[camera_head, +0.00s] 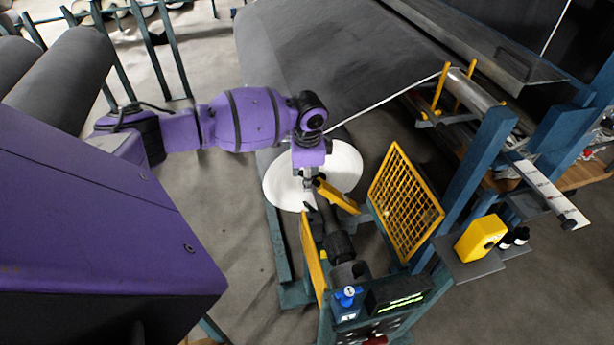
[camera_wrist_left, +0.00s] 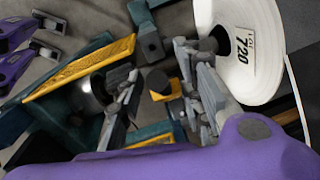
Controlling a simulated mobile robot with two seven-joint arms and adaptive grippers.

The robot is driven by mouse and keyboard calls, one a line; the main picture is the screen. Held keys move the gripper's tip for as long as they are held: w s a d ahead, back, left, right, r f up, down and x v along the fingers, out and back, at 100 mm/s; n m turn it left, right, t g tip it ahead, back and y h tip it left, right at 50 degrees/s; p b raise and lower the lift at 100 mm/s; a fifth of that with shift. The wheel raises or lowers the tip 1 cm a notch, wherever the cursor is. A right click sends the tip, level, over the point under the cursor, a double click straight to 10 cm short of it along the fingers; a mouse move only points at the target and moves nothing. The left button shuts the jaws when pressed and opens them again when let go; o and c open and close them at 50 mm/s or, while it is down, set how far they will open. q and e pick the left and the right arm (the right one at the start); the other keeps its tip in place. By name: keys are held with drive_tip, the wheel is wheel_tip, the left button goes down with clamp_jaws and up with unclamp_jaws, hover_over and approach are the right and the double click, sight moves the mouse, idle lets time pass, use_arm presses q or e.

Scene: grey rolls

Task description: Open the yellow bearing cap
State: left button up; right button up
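The yellow bearing cap (camera_head: 338,197) shows in the head view as a slanted yellow bar above a dark shaft, in front of a white roll end. My left gripper (camera_head: 309,180) is at the cap's upper left end, pointing down. In the left wrist view, the yellow piece with a dark tip (camera_wrist_left: 170,92) lies between the two grey fingers of my left gripper (camera_wrist_left: 160,100). The fingers are apart, with a visible gap on the left side. Whether one finger touches the cap is unclear.
A yellow mesh guard (camera_head: 406,203) stands right of the cap, and a narrow yellow panel (camera_head: 312,262) stands left. The white roll end (camera_head: 345,165) is close behind. A yellow box (camera_head: 480,238) and a control panel (camera_head: 400,297) are nearby. Floor at left is clear.

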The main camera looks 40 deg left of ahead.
use_arm(q)
drive_tip(key=c, duration=0.8)
clamp_jaws()
drive_tip(key=shift+w, duration=0.15)
drive_tip(key=w+d+r, duration=0.1)
drive_tip(key=w+d+r+g+y, duration=0.1)
drive_tip(key=w, duration=0.1)
drive_tip(key=w+d+r+g+y, duration=0.1)
drive_tip(key=d, duration=0.1)
drive_tip(key=shift+w+d+r+b, duration=0.1)
drive_tip(key=shift+w+b, duration=0.2)
drive_tip(key=shift+b, duration=0.05)
drive_tip(key=shift+w+d+r+g+y+b, duration=0.25)
drive_tip(key=shift+w+d+r+g+b, duration=0.15)
drive_tip(key=shift+w+d, duration=0.25)
drive_tip(key=shift+w+d+r+g+y+b, duration=0.3)
drive_tip(key=shift+w+d+b, duration=0.2)
drive_tip(key=shift+w, duration=0.2)
drive_tip(key=shift+w+d+r+g+y+b, duration=0.3)
drive_tip(key=shift+w+d+g+b, duration=0.1)
drive_tip(key=shift+w+d, duration=0.25)
use_arm(e)
drive_tip(key=shift+d+f, duration=0.15)
drive_tip(key=shift+f, duration=0.5)
drive_tip(key=shift+d+f, duration=0.15)
drive_tip(key=shift+f, duration=0.45)
